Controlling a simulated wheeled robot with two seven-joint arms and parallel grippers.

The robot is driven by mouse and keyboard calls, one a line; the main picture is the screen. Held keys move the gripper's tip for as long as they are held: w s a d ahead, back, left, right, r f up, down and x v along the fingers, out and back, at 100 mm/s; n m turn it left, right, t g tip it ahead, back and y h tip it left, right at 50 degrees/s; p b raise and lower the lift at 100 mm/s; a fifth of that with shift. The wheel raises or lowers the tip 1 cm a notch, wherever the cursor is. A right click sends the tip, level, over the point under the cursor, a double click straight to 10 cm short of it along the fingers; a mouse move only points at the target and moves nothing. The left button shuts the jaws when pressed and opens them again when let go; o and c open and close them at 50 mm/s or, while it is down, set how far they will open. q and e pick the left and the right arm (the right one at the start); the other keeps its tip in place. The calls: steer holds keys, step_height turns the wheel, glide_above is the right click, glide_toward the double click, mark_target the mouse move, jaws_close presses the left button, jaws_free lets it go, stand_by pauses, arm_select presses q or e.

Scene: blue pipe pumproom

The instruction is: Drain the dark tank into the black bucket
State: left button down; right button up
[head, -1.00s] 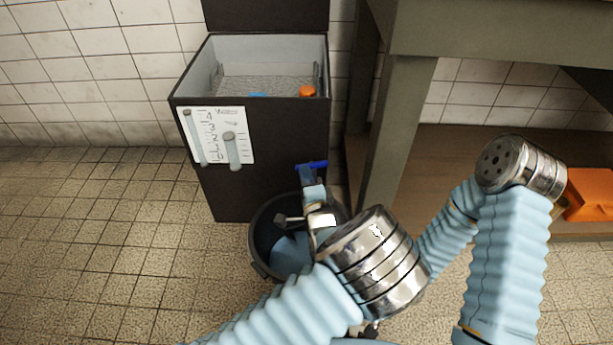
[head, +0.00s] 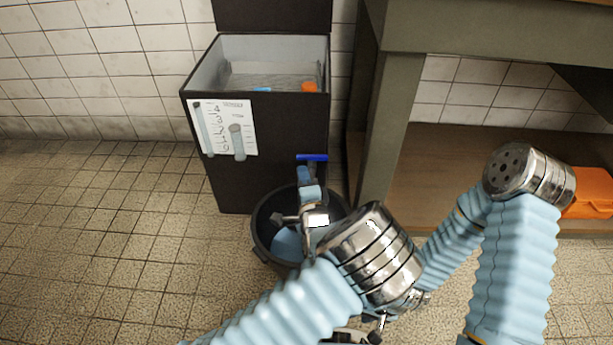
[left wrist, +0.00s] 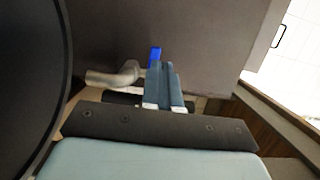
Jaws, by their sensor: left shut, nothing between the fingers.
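The dark tank (head: 265,150) stands open-topped against the wall, with a white gauge panel (head: 222,128) on its front. A blue valve handle (head: 312,157) sticks out low on its right front; it also shows in the left wrist view (left wrist: 154,54), near a grey spout (left wrist: 115,76). The black bucket (head: 262,228) stands below, partly hidden by my left arm. A pale blue patch inside it is unclear. My left gripper (head: 304,174) is shut and empty, its tips close to the handle; contact is unclear. My right gripper (head: 374,332) is mostly hidden at the bottom edge.
A grey-green table (head: 395,120) with a brown lower shelf stands right of the tank. An orange box (head: 592,192) lies on the shelf at the far right. Blue and orange objects sit in the tank's top. The tiled floor at left is clear.

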arm_select(q)
steer(key=s+p, duration=0.1)
steer(key=s, duration=0.9)
steer(key=shift+a, duration=0.15)
steer(key=shift+w, duration=0.1)
